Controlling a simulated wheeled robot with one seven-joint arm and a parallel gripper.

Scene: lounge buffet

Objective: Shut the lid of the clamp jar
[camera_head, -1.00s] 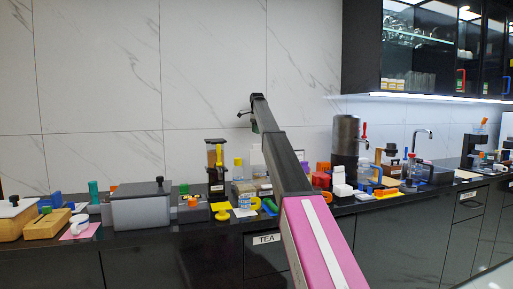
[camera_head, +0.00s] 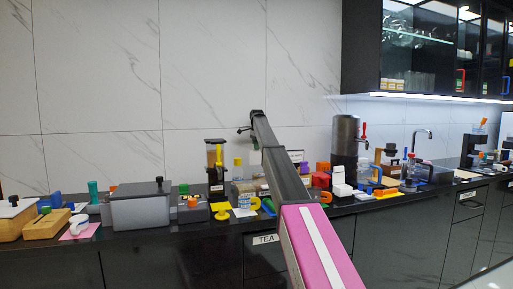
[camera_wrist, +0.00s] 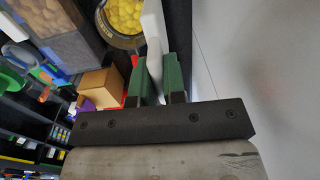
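In the wrist view, a round jar (camera_wrist: 122,18) with yellow contents and a dark rim shows at the top. A pale flat piece (camera_wrist: 153,28), which looks like its raised lid, stands edge-on beside it. My gripper (camera_wrist: 155,64) has its green fingers apart, one on each side of this piece; any gap to it is too small to make out. In the head view, my gripper (camera_head: 254,143) points down over the counter, partly hidden by my arm. The jar is hard to pick out there.
A grey bin (camera_head: 140,211) stands left on the crowded dark counter. A dispenser with a yellow part (camera_head: 216,170) is left of my arm. A dark urn (camera_head: 345,148) and a white block (camera_head: 340,180) stand to its right. The marble wall is close behind.

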